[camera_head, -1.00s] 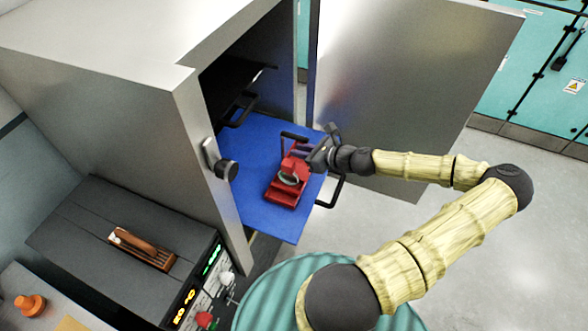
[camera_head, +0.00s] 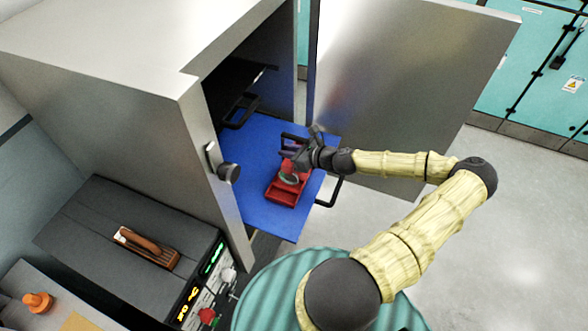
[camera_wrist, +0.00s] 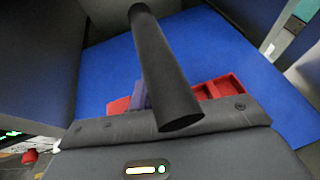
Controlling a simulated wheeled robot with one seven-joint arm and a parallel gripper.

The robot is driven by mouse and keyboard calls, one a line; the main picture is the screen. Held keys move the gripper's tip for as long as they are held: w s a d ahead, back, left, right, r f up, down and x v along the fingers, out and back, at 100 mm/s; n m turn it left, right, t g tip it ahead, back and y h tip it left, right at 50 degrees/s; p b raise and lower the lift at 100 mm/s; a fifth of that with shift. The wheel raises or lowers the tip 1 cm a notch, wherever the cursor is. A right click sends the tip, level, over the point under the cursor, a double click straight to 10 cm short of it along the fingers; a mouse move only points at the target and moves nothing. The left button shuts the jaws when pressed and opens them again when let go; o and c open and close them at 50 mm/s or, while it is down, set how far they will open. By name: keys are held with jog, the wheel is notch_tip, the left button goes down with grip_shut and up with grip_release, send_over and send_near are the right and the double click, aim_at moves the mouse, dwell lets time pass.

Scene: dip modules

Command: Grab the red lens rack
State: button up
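The red lens rack (camera_head: 284,192) lies on the blue shelf (camera_head: 262,219) in the open cabinet. In the wrist view, red rack parts (camera_wrist: 222,87) and a purple piece (camera_wrist: 138,97) show behind the dark gripper body. A dark round bar (camera_wrist: 160,65) crosses in front; what it belongs to is unclear.
The cabinet door (camera_head: 405,85) stands open behind my arm. The cabinet's side wall with a knob (camera_head: 229,172) is left of the shelf. A black shelf handle (camera_head: 330,192) sticks out at right. A dark device (camera_head: 130,245) holds a brown rack (camera_head: 147,246) at lower left.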

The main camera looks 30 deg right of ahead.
grip_shut()
dwell(1.3)
